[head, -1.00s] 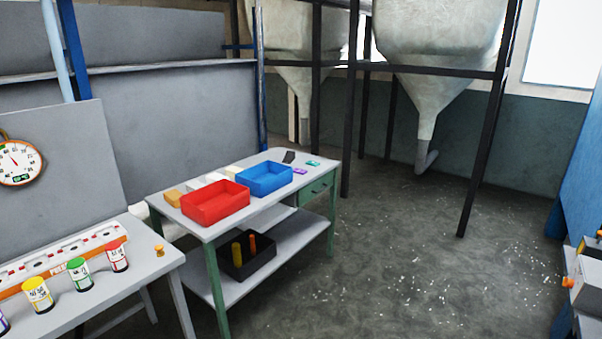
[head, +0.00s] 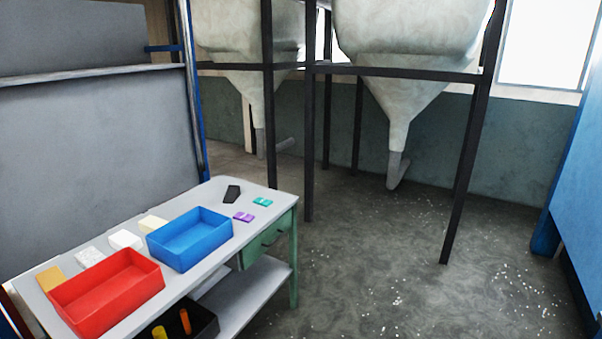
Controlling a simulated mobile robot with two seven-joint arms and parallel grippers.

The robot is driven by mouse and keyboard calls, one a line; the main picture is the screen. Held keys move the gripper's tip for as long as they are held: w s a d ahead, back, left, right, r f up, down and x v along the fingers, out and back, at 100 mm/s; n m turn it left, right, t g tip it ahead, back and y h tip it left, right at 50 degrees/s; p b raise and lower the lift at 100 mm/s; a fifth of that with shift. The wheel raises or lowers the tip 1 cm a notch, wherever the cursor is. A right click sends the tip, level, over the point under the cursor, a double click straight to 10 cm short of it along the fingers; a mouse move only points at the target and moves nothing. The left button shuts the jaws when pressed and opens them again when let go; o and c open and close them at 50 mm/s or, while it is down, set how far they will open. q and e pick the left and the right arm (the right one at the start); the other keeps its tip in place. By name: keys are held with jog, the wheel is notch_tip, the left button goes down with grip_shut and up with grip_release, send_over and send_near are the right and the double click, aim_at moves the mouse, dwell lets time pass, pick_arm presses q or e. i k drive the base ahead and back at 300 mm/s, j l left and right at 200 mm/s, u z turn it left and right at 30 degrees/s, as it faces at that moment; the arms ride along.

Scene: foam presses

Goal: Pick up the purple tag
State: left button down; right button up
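The purple tag (head: 243,216) lies flat on the grey top of the work table (head: 215,254), near its right end. It is just right of the blue bin (head: 190,238) and apart from it. A teal tag (head: 262,201) lies a little farther back and to the right of it. Neither of my grippers shows in the head view.
A red bin (head: 106,292), several foam blocks (head: 125,240) and a dark object (head: 232,193) share the tabletop. A black box (head: 203,322) sits on the lower shelf. Hoppers on dark posts (head: 467,170) stand behind. The floor (head: 370,285) right of the table is open, with scattered white bits.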

aim_at(241, 216)
jog(key=i+l+u, duration=0.1)
jog(key=i+u, duration=0.15)
jog(key=i, duration=0.4)
jog(key=i+l+u, duration=0.3)
jog(key=i, duration=0.3)
jog(key=i+l+u, duration=0.25)
jog(key=i, duration=0.35)
jog(key=i+l+u, duration=0.3)
jog(key=i+l, duration=0.2)
jog(key=i+l+u, duration=0.6)
jog(key=l+u, duration=0.15)
jog(key=i+l+u, duration=0.1)
jog(key=l+u, duration=0.15)
jog(key=l, duration=0.15)
jog(key=i+l+u, duration=0.1)
jog(key=l+u, duration=0.15)
jog(key=l, duration=0.15)
jog(key=i+l+u, duration=0.1)
jog(key=l+u, duration=0.15)
jog(key=l, duration=0.1)
